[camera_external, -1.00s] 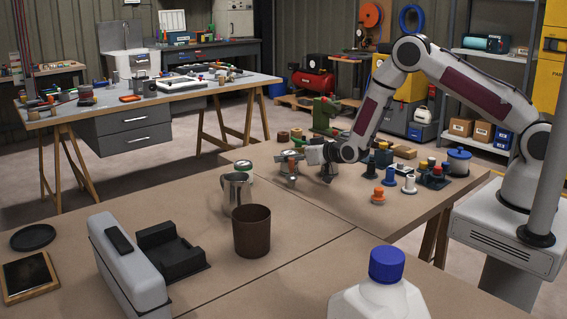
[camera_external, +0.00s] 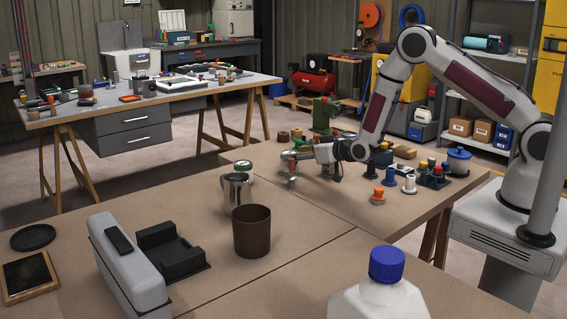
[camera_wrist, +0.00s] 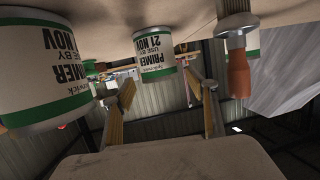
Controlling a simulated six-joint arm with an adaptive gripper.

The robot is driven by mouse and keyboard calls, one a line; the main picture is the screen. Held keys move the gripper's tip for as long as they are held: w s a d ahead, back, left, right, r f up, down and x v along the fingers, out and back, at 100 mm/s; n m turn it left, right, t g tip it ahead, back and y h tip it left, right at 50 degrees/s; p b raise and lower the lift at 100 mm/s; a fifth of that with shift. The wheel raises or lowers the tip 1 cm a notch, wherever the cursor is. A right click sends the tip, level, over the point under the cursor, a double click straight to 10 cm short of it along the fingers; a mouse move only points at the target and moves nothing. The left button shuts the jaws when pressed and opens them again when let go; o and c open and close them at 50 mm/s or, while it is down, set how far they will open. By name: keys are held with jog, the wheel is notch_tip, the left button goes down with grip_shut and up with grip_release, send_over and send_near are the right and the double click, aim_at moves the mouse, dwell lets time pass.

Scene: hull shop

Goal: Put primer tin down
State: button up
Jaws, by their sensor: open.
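My gripper (camera_external: 298,155) is open, low over the right-hand bench and pointing left. In the wrist view, which is upside down, its two fingers are spread wide (camera_wrist: 168,100) with nothing held between them. A white primer tin with a green band (camera_wrist: 155,55) stands ahead, beyond the fingertips and apart from them. A white and green tin behind the metal mug (camera_external: 243,170) appears to be this one. A second, nearer primer tin (camera_wrist: 40,75) is at the left of the wrist view, cut off by the frame. I cannot make it out clearly in the external view.
A brown-handled tool (camera_wrist: 238,70) stands close beside the fingers, also seen outside (camera_external: 292,178). A metal mug (camera_external: 237,190) and brown cup (camera_external: 252,232) stand nearer the camera. Spools and small pots (camera_external: 410,184) crowd the right.

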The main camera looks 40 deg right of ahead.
jog(key=v, duration=0.8)
dwell(0.8)
jog(key=shift+r, duration=0.1)
jog(key=s+d+r+g, duration=0.2)
jog(key=s+d+r, duration=0.35)
jog(key=r, duration=0.35)
jog(key=s+d+r+g, duration=0.35)
jog(key=s+r, duration=0.25)
jog(key=r, duration=0.3)
jog(key=s+d+r+g, duration=0.1)
jog(key=s+d, duration=0.2)
jog(key=s, duration=0.6)
jog(key=s+d+r+m+g+h, duration=0.1)
jog(key=s+d+r, duration=0.1)
jog(key=s, duration=0.7)
jog(key=s+d+r+g+h, duration=0.1)
jog(key=s+d, duration=0.3)
jog(key=s, duration=0.6)
jog(key=shift+r+m, duration=0.35)
jog(key=shift+m, duration=0.05)
jog(key=shift+d, duration=0.1)
